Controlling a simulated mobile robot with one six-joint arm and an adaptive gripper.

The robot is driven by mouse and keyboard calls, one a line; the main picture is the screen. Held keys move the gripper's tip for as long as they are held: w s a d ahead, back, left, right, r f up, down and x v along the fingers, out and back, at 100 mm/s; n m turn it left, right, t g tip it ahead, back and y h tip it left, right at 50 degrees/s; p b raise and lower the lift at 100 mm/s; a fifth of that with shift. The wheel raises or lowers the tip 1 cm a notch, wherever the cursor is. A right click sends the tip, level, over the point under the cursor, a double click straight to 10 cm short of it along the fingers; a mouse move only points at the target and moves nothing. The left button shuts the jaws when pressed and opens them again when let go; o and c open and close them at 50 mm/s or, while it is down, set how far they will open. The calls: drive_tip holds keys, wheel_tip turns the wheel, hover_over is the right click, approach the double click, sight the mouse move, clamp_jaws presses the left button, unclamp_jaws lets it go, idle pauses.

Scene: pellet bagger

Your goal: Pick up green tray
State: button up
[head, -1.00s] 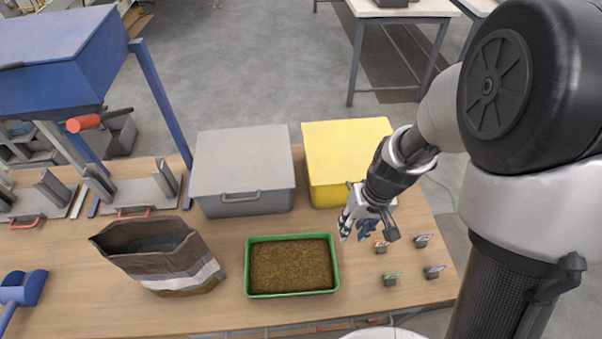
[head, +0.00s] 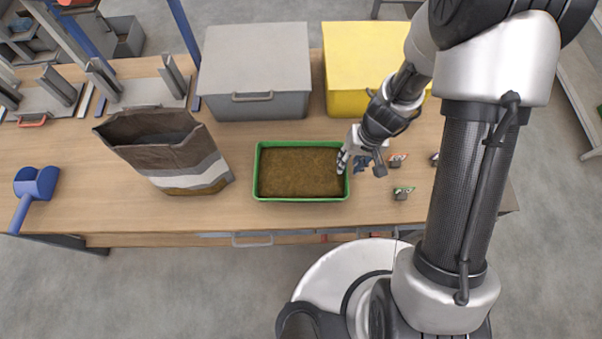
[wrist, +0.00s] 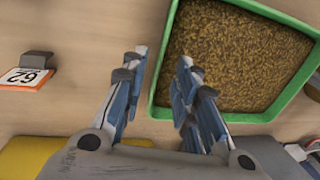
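The green tray (head: 301,199) lies flat on the wooden bench and is filled with brown pellets (head: 299,172). My gripper (head: 350,166) is at the tray's right edge in the head view. In the wrist view the tray (wrist: 157,80) fills the upper right, and my gripper (wrist: 160,85) shows two blue-padded fingers with a gap between them. One finger overlaps the pellet area in the picture, and the other is over the bench outside the near wall. Nothing is held between the fingers. I cannot tell whether a finger touches the rim.
A grey lidded box (head: 255,75) and a yellow box (head: 365,60) stand behind the tray. An open brown bag (head: 185,160) stands to its left, with a blue scoop (head: 35,185) at far left. Small number tags (head: 402,193) sit to the right. Bench is clear between bag and tray.

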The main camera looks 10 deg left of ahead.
sight(347, 169)
drive_tip(key=f, duration=0.1)
drive_tip(key=f+b, duration=0.1)
drive_tip(key=f, duration=0.1)
drive_tip(key=f+b, duration=0.1)
drive_tip(key=shift+s+a+f, duration=0.25)
drive_tip(key=shift+f, duration=0.15)
drive_tip(key=shift+c, duration=0.6)
clamp_jaws()
drive_tip(key=shift+r, duration=0.1)
